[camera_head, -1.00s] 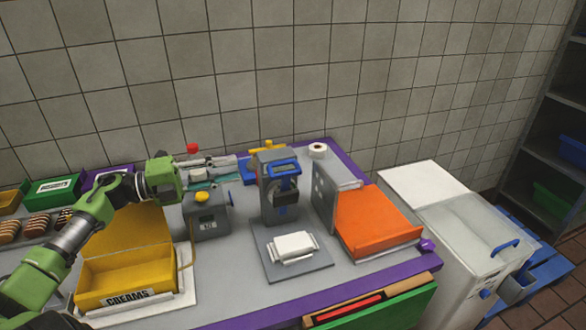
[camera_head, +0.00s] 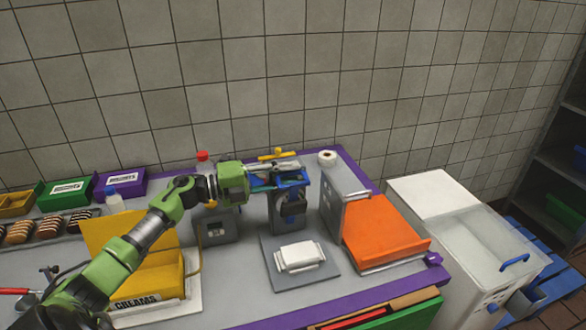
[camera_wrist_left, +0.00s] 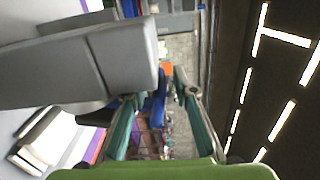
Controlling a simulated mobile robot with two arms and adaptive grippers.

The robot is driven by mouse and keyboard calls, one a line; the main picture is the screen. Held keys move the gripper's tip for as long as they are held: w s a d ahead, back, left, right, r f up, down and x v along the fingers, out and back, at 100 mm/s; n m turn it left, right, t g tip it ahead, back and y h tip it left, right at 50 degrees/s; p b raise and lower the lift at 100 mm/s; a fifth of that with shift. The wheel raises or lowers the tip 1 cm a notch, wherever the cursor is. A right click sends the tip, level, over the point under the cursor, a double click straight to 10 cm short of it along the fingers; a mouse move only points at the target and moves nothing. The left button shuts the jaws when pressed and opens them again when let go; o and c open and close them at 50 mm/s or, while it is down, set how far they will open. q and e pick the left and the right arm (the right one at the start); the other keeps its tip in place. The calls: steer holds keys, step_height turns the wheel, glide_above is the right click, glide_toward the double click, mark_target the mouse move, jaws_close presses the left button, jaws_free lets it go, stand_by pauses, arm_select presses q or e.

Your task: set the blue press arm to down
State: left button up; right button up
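The grey press (camera_head: 283,228) stands at the middle of the counter. Its blue press arm (camera_head: 297,181) is at the top, partly hidden by my left gripper (camera_head: 277,179). The left gripper comes in from the left and lies level across the top of the press. In the left wrist view its two teal fingers (camera_wrist_left: 160,112) are spread apart. The blue press arm (camera_wrist_left: 156,104) shows between them, behind the press's grey body. I cannot tell whether a finger touches it. My right gripper is in neither view.
A white stack on a grey plate (camera_head: 332,283) lies in front of the press. An orange tray (camera_head: 385,228) with a grey upright panel stands to its right. A yellow creams box (camera_head: 125,242) is at the left under my arm.

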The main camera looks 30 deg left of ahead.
arm_select(q)
steer(key=shift+w+d, duration=0.5)
steer(key=shift+w, duration=0.05)
jaws_close()
